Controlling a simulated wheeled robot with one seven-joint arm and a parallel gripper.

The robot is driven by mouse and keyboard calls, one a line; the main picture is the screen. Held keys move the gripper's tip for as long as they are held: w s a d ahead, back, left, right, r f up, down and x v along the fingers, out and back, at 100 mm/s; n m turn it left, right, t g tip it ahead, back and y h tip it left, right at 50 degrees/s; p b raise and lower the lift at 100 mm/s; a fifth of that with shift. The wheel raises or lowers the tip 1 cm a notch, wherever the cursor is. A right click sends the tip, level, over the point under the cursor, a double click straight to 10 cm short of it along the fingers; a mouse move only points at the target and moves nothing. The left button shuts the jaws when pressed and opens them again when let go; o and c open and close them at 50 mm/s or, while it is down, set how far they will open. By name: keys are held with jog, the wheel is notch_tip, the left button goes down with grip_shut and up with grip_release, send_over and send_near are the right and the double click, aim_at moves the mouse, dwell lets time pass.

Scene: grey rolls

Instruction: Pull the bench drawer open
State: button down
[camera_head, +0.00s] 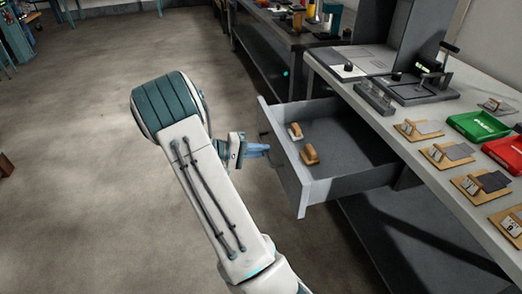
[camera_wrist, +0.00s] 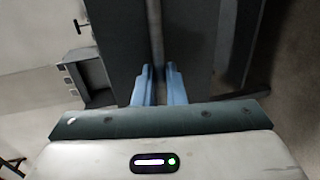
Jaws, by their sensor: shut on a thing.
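The grey bench drawer (camera_head: 350,186) stands pulled out from under the bench top in the head view, its inside open to view. Two small wooden-handled items (camera_head: 309,153) lie in it near the front panel. My gripper (camera_head: 262,150) is at the outer face of the front panel, its blue fingers pointing at it. In the wrist view my gripper (camera_wrist: 160,72) has its fingers close together at a pale upright bar (camera_wrist: 157,40), which looks like the drawer handle. The handle itself is hidden in the head view.
The bench top (camera_head: 400,150) carries several wooden boards, a green tray (camera_head: 478,125), a red tray (camera_head: 508,150) and a dark clamp-like device (camera_head: 425,80). Another bench (camera_head: 290,38) stands behind. The floor (camera_head: 80,130) to the left of my arm is clear.

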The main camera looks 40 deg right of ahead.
jog(key=c, duration=1.5)
grip_release()
jog(key=p+v, duration=0.1)
jog(key=v, duration=1.3)
jog(key=shift+p, duration=0.35)
jog(key=s+a+r+n+t+y+p, duration=0.2)
jog(key=s+a+r+t+y+p, duration=0.2)
jog(key=r, duration=1)
jog(key=s+a+r+n+t+y+p, duration=0.2)
jog(key=s+a+r+t+y+p, duration=0.2)
jog(key=s+a+r+y+p, duration=0.6)
jog(key=s+r+p, duration=0.4)
jog(key=s+p, duration=0.1)
jog(key=s, duration=0.3)
jog(key=shift+a+r+t+p, duration=0.3)
jog(key=shift+a+r+t, duration=0.05)
jog(key=shift+r+t, duration=0.05)
